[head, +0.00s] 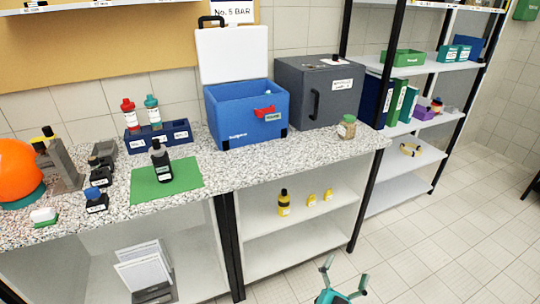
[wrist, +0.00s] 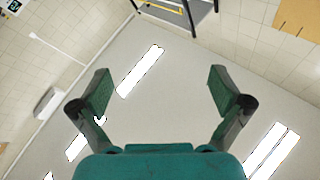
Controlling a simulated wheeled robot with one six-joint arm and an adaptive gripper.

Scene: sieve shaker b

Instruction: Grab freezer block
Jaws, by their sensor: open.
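I cannot pick out a freezer block for certain in either view. A blue cool box (head: 246,112) stands on the speckled counter with its white lid (head: 232,54) raised. My gripper (head: 345,274) is at the bottom of the head view, in front of the counter and well below the cool box. In the wrist view my gripper (wrist: 160,88) is open and empty, its fingers spread against the ceiling.
A dark grey cabinet (head: 318,92) stands right of the cool box, with a small jar (head: 347,127) beside it. Bottles and a green mat (head: 167,180) are on the left. A shelf rack (head: 405,165) stands at right. The tiled floor (head: 440,235) is open.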

